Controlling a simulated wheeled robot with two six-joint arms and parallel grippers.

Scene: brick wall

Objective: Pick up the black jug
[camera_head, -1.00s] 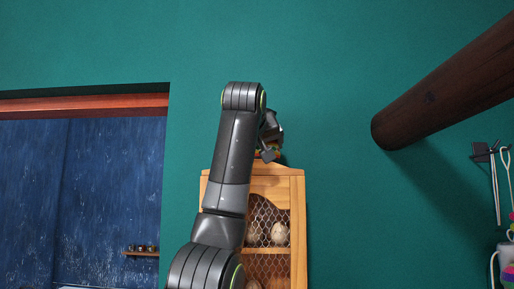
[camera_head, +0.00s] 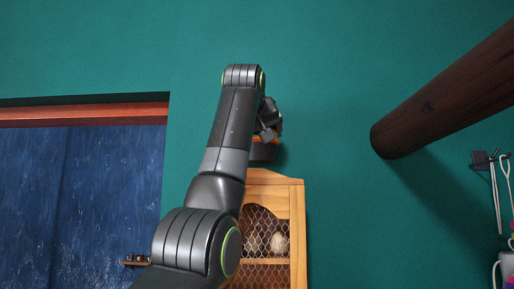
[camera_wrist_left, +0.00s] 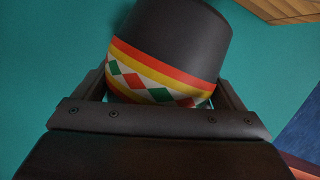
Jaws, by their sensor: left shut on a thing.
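The black jug (camera_wrist_left: 180,35) fills the upper middle of the left wrist view. It has a band of red, yellow and white with red and green diamonds. My left gripper (camera_wrist_left: 160,90) has one finger on each side of it and is shut on it. In the head view my left gripper (camera_head: 268,132) is partly hidden behind my arm. The jug (camera_head: 264,153) shows there as a dark shape with an orange edge, above the top of the wooden cabinet. My right gripper is not in view.
A wooden cabinet (camera_head: 297,225) with a wire-mesh door and egg-like objects inside stands below the gripper. A dark wooden beam (camera_head: 440,95) juts in from the upper right. Hanging tools (camera_head: 494,180) are at the right edge. A blue-backed opening is at left.

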